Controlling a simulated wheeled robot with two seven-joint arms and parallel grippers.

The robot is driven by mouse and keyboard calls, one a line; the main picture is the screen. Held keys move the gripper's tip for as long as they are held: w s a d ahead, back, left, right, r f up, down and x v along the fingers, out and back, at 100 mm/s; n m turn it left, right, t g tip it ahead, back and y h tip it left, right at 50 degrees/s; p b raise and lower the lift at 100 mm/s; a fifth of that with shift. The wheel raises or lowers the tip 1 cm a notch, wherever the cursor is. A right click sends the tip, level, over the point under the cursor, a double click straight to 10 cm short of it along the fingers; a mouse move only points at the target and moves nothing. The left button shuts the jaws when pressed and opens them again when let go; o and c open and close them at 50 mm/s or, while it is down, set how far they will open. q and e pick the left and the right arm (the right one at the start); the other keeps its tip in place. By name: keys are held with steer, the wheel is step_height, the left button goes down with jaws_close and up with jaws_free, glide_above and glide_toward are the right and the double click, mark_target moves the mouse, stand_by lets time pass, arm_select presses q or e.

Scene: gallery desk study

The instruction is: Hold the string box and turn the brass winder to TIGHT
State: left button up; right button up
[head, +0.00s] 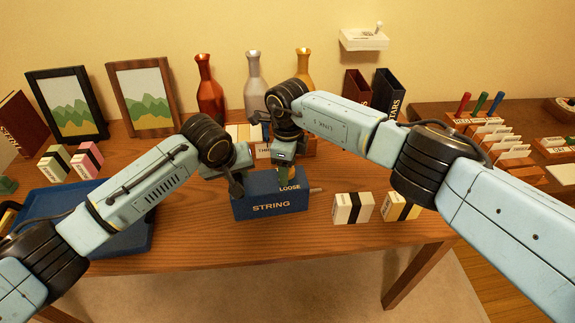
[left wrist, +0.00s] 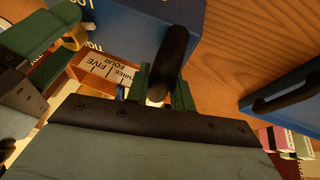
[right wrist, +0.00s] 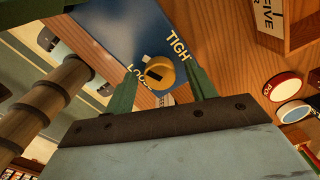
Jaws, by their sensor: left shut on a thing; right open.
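The blue string box (head: 270,208), marked STRING and LOOSE, stands on the wooden desk near its front edge. My left gripper (left wrist: 160,85) is shut on the box's black handle (left wrist: 173,55), at the box's left end. The round brass winder (right wrist: 160,73) sits on the box top, between the words TIGHT (right wrist: 177,45) and LOOSE, which is partly hidden. My right gripper (right wrist: 164,88) is open above the box, its green fingers on either side of the winder with gaps showing. In the head view my right gripper (head: 285,165) mostly hides the winder. Its pointing direction is unclear.
A blue tray (head: 140,244) lies left of the box, behind my left forearm. Two pale boxes with dark bands (head: 352,208) stand to its right. Vases (head: 210,95), picture frames and a partly hidden numbered rack (left wrist: 108,66) stand behind. Bare desk shows in front.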

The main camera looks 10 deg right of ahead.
steer(key=c, duration=1)
steer(key=shift+m, duration=0.4)
steer(key=m, duration=0.4)
steer(key=shift+m, duration=0.4)
steer(key=m, duration=1)
steer(key=shift+m, duration=0.4)
steer(key=m, duration=0.5)
steer(key=shift+m, duration=0.3)
